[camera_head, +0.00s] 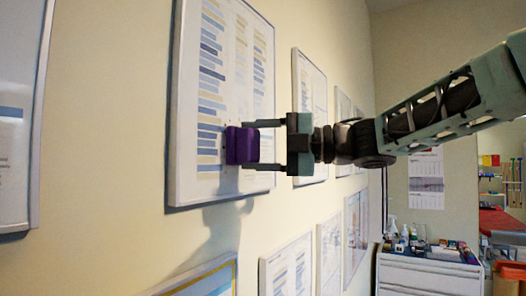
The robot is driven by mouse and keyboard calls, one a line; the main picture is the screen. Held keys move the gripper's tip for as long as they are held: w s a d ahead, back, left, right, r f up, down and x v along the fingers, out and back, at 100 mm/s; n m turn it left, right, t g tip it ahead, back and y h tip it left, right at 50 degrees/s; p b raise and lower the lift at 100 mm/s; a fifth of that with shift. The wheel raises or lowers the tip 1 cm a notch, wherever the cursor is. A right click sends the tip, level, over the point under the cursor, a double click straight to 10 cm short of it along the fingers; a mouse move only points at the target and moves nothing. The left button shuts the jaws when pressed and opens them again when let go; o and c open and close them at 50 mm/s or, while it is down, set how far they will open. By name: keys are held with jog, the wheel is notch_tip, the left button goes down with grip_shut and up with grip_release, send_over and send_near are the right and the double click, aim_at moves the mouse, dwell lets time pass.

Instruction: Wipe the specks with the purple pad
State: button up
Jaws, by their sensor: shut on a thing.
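The purple pad (242,146) is a small block held in front of a white framed chart (183,150) on the wall. My gripper (262,146) comes in from the right and is shut on the pad, one finger above and one below. The pad's left face is turned to the chart, over its lower middle. I cannot tell whether it touches the surface. A few tiny dark marks near the pad's left edge may be specks, but they are too small to be sure. The pad hides part of the chart.
More framed charts hang along the wall, such as one just behind my gripper (311,85) and one below (287,268). A white cabinet (425,277) with bottles and small items on top stands at the lower right. A calendar (426,180) hangs on the far wall.

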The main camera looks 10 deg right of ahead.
jog(key=shift+s+a+b, duration=0.45)
jog(key=shift+s+a, duration=0.3)
jog(key=shift+s, duration=0.2)
jog(key=shift+s+a+b, duration=0.4)
jog(key=shift+s+a, duration=0.3)
jog(key=shift+s, duration=0.25)
jog(key=shift+w+r+p, duration=0.1)
jog(key=shift+r+p, duration=0.85)
jog(key=shift+r, duration=0.25)
jog(key=w+d+p, duration=0.2)
jog(key=w+d, duration=0.6)
jog(key=w, duration=0.2)
jog(key=shift+f, duration=0.2)
jog(key=shift+s+a+r+b, duration=0.1)
jog(key=shift+s+a+b, duration=0.75)
jog(key=shift+s+a, duration=0.7)
jog(key=shift+s+a+f+b, duration=0.1)
jog(key=shift+s+a+b, duration=0.95)
jog(key=shift+s, duration=0.75)
jog(key=shift+s+a+r+b, duration=0.1)
jog(key=shift+s+a+b, duration=0.6)
jog(key=shift+s+a, duration=0.9)
jog(key=shift+s+d, duration=0.1)
jog(key=shift+d, duration=0.05)
